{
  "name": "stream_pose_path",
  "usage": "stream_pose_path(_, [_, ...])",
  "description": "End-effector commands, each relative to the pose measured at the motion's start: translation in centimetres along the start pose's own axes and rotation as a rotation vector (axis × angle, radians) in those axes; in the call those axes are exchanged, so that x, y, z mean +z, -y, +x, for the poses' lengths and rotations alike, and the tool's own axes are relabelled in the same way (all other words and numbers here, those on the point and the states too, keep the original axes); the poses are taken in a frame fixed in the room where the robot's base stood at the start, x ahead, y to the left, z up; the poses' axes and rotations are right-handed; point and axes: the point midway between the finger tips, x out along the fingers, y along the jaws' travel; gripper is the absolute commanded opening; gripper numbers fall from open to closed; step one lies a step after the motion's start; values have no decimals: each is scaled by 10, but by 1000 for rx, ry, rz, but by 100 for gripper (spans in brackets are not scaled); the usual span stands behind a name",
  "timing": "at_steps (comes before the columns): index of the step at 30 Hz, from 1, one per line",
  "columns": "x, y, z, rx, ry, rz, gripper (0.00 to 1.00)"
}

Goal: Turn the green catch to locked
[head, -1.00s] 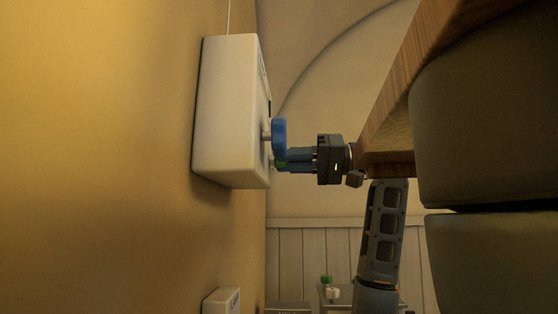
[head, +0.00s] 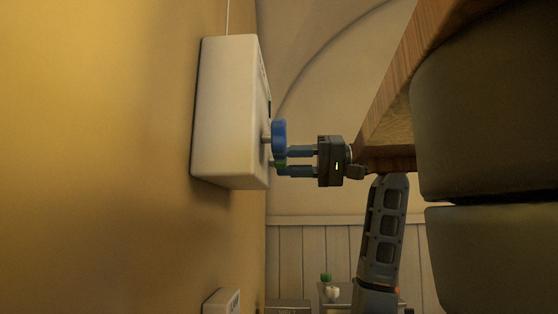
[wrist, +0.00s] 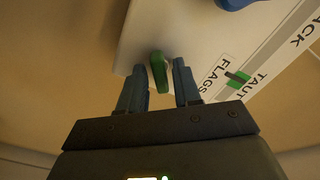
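The green catch (wrist: 158,72) is a small elongated lever on the front face of a white wall box (head: 228,110). In the head view only a bit of the green catch (head: 280,162) shows, below a blue knob (head: 279,138). My gripper (head: 290,161) is at the box front with its fingers apart. In the wrist view my gripper (wrist: 159,68) has one finger on each side of the catch, with a visible gap on both sides. The catch's base and any locked mark for it cannot be made out.
A printed strip (wrist: 235,80) on the box reads "FLAGS" and "TAUT", with a green mark between. A wooden edge (head: 392,110) and large dark rounded shapes (head: 485,110) crowd the right. A smaller white box (head: 222,301) sits lower on the wall.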

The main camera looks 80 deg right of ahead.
Motion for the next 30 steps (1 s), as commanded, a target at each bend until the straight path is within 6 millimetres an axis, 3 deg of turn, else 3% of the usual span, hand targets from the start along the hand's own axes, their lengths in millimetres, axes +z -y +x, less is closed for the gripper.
stream_pose_path(10, [0,0,-1,0,1,-1,40])
stream_pose_path(21, [0,0,-25,0,-1,-1,40])
stream_pose_path(30, [1,-2,-26,0,1,-29,40])
